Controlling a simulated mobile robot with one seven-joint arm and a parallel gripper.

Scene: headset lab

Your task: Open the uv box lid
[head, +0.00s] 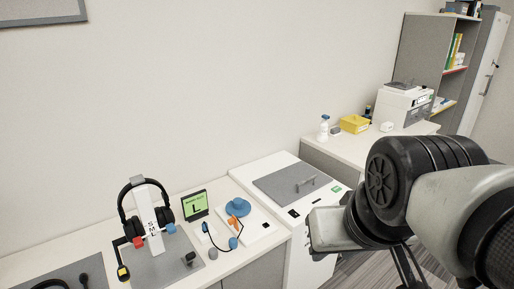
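The uv box appears to be the white cabinet (246,176) at the middle of the head view. Its flat grey lid (275,188) carries a bar handle (306,184) and lies shut in the white top. A green label and dark panels show along the near side of the top. My arm fills the right side, and its pale end, my gripper (328,231), is in front of and to the right of the lid, apart from the handle in the picture. Its fingers are not clearly visible, so its opening cannot be told.
A bench (100,225) on the left holds a headphone stand (150,215), a green display (195,204) and a blue-topped device (238,208). A back counter holds a yellow bin (354,124), a bottle (323,128) and a white machine (402,104). Shelves stand at the far right.

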